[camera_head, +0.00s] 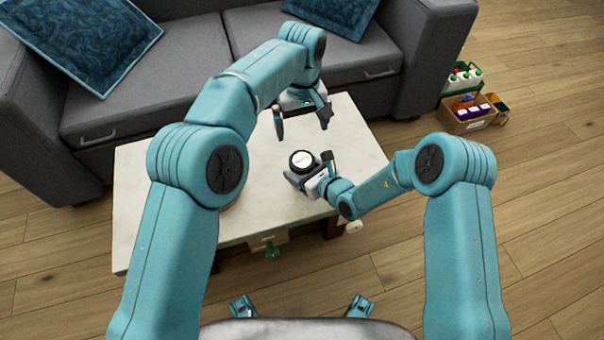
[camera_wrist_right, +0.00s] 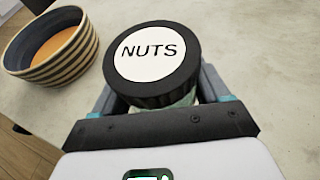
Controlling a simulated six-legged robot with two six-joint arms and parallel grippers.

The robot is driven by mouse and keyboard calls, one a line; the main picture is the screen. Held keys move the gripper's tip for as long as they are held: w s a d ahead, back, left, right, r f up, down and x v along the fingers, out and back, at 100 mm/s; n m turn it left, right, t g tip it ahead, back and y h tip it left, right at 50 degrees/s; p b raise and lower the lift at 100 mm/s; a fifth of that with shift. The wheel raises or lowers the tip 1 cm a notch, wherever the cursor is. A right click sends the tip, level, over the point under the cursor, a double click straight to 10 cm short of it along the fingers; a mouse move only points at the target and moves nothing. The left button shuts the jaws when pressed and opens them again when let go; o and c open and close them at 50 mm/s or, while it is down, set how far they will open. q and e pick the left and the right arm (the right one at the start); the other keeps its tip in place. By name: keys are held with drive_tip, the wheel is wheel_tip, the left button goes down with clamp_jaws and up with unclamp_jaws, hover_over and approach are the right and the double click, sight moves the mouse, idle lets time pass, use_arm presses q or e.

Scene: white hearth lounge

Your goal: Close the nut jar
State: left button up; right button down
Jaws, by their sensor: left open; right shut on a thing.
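The nut jar (camera_wrist_right: 180,98) stands on the table, with a black ribbed lid (camera_wrist_right: 152,55) on top that bears a white label reading "NUTS". The lid also shows from above in the head view (camera_head: 301,160). My right gripper (camera_head: 308,171) is shut on the jar's body, below the lid; its fingers lie on both sides of the jar in the right wrist view. Most of the jar body is hidden under the lid and behind the gripper. I cannot tell how tightly the lid sits. My left gripper (camera_head: 302,124) is open and empty, above and behind the jar.
A striped bowl (camera_wrist_right: 50,50) with orange contents stands left of the jar in the right wrist view. The pale table (camera_head: 150,200) is mostly clear. A grey sofa (camera_head: 180,70) stands behind it. Crates (camera_head: 468,118) with bottles and boxes stand at the right on the wooden floor.

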unclamp_jaws()
drive_tip(key=shift+s, duration=0.1)
drive_tip(key=p+v, duration=0.4)
drive_tip(key=v, duration=1.2)
drive_tip(key=shift+r, duration=0.15)
drive_tip(key=shift+s+d, duration=0.1)
drive_tip(key=shift+d, duration=0.1)
